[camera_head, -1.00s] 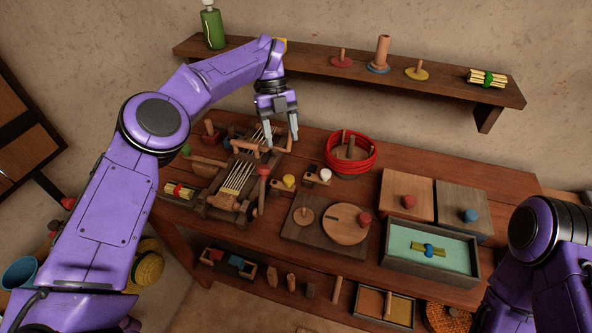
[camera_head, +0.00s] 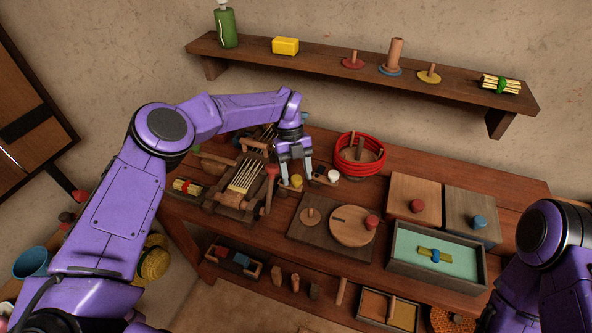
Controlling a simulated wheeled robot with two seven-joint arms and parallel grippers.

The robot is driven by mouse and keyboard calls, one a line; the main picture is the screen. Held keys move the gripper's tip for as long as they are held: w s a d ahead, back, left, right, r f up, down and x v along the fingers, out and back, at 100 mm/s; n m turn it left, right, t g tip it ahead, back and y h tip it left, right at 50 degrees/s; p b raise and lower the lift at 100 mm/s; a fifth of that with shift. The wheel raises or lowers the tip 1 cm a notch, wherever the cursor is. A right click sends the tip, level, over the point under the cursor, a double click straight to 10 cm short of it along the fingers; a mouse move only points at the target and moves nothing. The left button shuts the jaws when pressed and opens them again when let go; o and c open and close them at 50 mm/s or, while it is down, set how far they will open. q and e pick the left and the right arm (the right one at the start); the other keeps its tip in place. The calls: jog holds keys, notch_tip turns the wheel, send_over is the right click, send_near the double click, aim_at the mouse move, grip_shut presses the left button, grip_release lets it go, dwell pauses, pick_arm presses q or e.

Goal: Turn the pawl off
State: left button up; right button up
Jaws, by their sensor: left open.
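A small wooden loom-like frame (camera_head: 235,192) with pale strands stands on the left part of the bench. A red-topped lever (camera_head: 271,172) rises at its right side; it may be the pawl, but I cannot tell for sure. My left gripper (camera_head: 295,173) is open and empty, its fingers pointing down just right of that lever. The fingers are near a small yellow-topped piece (camera_head: 297,181) and a white-topped piece (camera_head: 334,175); I cannot tell whether they touch anything. My arm hides part of the frame's back. My right arm shows at the right edge, its gripper out of view.
Right of the frame are a board with a round wooden disc (camera_head: 352,227), a red coil (camera_head: 360,155), two lidded boxes and an open tray (camera_head: 398,272). A shelf (camera_head: 453,91) with a yellow block (camera_head: 285,46) and a green bottle (camera_head: 225,28) hangs behind.

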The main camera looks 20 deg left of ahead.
pick_arm(q)
jog(key=c, duration=1)
jog(key=shift+s+m, duration=0.15)
jog(key=shift+m, duration=0.15)
jog(key=shift+s+m+y+b, duration=0.15)
jog(key=shift+m+y+b, duration=0.25)
jog(key=shift+m, duration=0.2)
jog(key=shift+s+m+g, duration=0.3)
jog(key=shift+m, duration=0.5)
jog(key=shift+s+a+r+m+y, duration=0.1)
jog(key=shift+s+m+y, duration=0.1)
jog(key=shift+m+y, duration=0.3)
jog(key=shift+s+a+r+m+y, duration=0.1)
jog(key=shift+s+m+y, duration=0.1)
jog(key=shift+m, duration=0.5)
jog(key=shift+s+a+m+y, duration=0.2)
jog(key=shift+s+m+y, duration=0.1)
jog(key=shift+m, duration=0.5)
jog(key=shift+s+a+m+y, duration=0.2)
jog(key=shift+m+y, duration=0.1)
jog(key=shift+m, duration=0.5)
jog(key=shift+f, duration=0.1)
